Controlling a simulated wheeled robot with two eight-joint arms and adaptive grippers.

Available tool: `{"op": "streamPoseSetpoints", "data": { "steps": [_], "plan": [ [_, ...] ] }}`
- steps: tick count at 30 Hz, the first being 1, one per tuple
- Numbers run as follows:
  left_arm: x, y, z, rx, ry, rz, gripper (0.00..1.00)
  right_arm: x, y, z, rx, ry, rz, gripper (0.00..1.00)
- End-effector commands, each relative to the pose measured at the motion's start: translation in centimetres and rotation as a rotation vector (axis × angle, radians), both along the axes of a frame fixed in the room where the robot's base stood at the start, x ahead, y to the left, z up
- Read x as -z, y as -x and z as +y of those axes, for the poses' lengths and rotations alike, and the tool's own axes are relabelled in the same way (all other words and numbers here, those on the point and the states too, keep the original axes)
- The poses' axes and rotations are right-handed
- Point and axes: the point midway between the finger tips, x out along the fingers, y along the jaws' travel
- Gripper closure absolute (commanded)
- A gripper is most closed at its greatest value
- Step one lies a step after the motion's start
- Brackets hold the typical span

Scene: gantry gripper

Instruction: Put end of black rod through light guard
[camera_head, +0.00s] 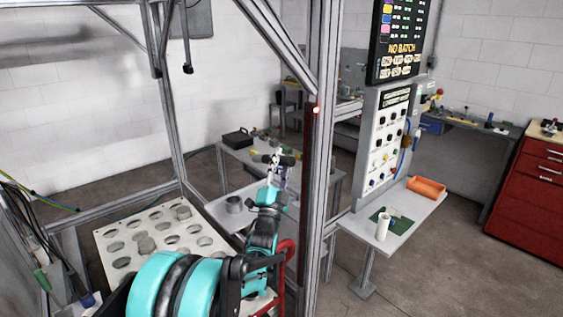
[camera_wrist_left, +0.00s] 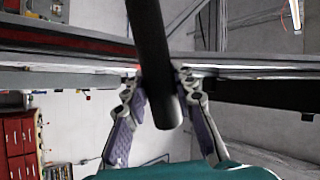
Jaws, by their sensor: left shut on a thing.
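My left gripper (camera_head: 277,168) is raised beside the gantry's upright post and shut on a black rod (camera_head: 283,160). In the left wrist view the rod (camera_wrist_left: 152,50) runs between the two fingers of the gripper (camera_wrist_left: 157,85), with its rounded near end below the fingertips and its other end out of the top. The light guard seems to be the dark red strip (camera_head: 307,145) on the post, with a small red light near its top. In the head view the rod is left of this strip; I cannot tell whether it crosses the guard's plane. My right gripper is not in view.
A perforated white plate (camera_head: 112,236) with round pieces lies inside the frame. A grey table (camera_head: 217,210) with a grey cup is behind my arm. An orange bin (camera_head: 427,187) and white cylinder (camera_head: 383,226) stand on a shelf at right. The frame post (camera_head: 325,150) stands close to the gripper.

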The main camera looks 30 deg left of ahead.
Motion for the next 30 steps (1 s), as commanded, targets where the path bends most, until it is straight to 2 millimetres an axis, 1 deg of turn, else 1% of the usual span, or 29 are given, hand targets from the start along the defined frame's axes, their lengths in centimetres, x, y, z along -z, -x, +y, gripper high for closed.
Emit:
{"op": "streamPoseSetpoints", "data": {
  "steps": [5,30],
  "plan": [
    [0.0,0.6,-1.5,0.002,0.000,-0.001,1.00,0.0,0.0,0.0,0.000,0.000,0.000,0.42],
    [0.0,4.6,-11.4,0.004,0.000,-0.001,1.00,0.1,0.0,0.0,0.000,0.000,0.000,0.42]
  ]
}}
